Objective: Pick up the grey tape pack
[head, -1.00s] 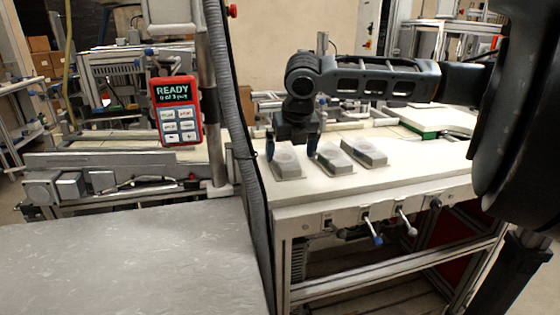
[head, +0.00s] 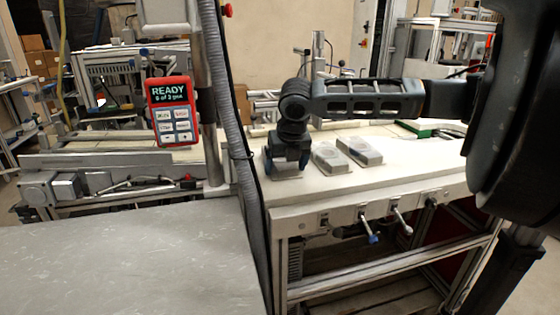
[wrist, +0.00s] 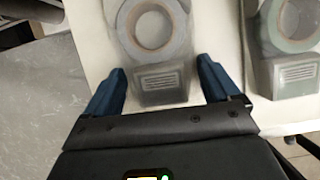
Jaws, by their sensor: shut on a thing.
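The grey tape pack (head: 287,174) is the leftmost of three packs on the pale table in the head view, mostly hidden by my gripper (head: 288,164). In the wrist view this pack (wrist: 160,83) shows a grey tape ring above a ribbed block. My gripper (wrist: 163,72) has its blue fingers on either side of that block and is shut on the pack. The pack appears to rest on the table still; its underside is hidden.
Two similar packs, a middle one (head: 330,158) and a right one (head: 360,150), lie close to the right of my gripper. The nearer of these shows in the wrist view (wrist: 284,72). The table's front edge (head: 370,194) is near. A red handheld panel (head: 173,110) stands left.

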